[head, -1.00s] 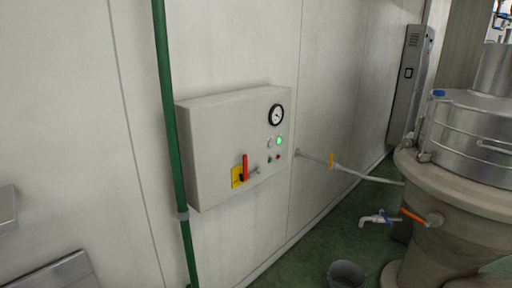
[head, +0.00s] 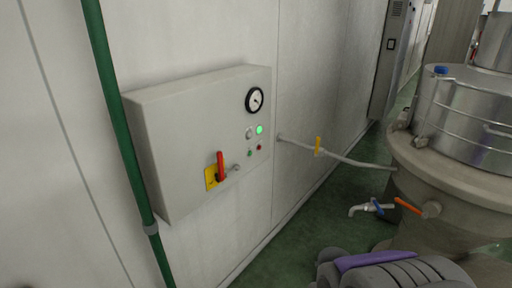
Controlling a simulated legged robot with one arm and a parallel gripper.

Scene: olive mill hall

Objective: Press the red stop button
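A grey control box (head: 180,130) hangs on the white wall in the head view. On its right part are a lit green lamp (head: 260,130), a pale round lamp (head: 249,133), a small green button (head: 250,153) and a small red button (head: 259,147). A red lever (head: 220,165) sits on a yellow plate (head: 211,178) lower left of them. My arm shows at the bottom right, below and right of the box and apart from it. I cannot see my gripper's fingertips.
A green pipe (head: 119,140) runs down the wall left of the box. A pale pipe with a yellow valve handle (head: 318,145) reaches from the wall to a large vat (head: 440,165) on the right.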

